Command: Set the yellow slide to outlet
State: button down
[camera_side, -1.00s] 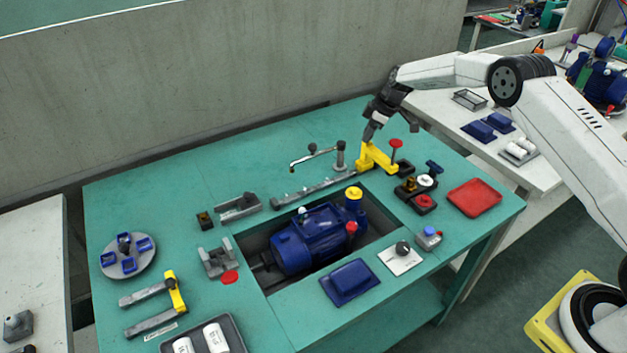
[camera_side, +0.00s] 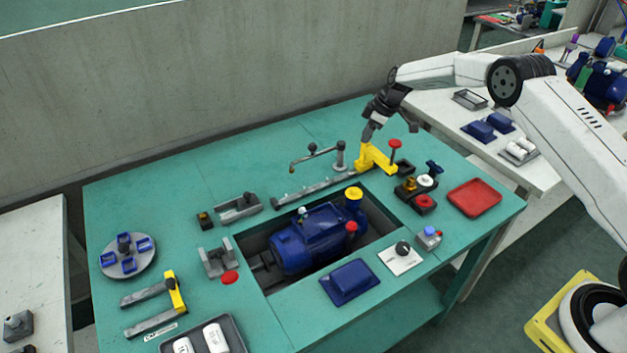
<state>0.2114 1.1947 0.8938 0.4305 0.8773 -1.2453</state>
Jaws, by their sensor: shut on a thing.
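The yellow slide (camera_side: 373,158) is a yellow block at the right end of a grey rail (camera_side: 312,187), behind the blue pump (camera_side: 315,238). A red knob on a post (camera_side: 395,144) stands at its right side. My gripper (camera_side: 368,138) points down at the upper left part of the slide and is shut on it. The fingertips are small in this view, and the exact grip is partly hidden. Any outlet marking on the rail is too small to read.
A grey post with a thin arm (camera_side: 338,155) stands close behind the rail. Valve parts with red and white caps (camera_side: 424,200) and a red tray (camera_side: 474,197) lie to the right. A yellow-handled grey fork (camera_side: 175,292) lies front left. The table's back left is clear.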

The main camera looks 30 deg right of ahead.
jog(key=a, duration=1.1)
jog(key=shift+a, duration=0.15)
jog(key=shift+c, duration=1.5)
grip_release()
jog(key=shift+r, duration=0.1)
jog(key=v, duration=0.7)
jog(key=shift+r, duration=0.25)
jog(key=shift+s, duration=0.15)
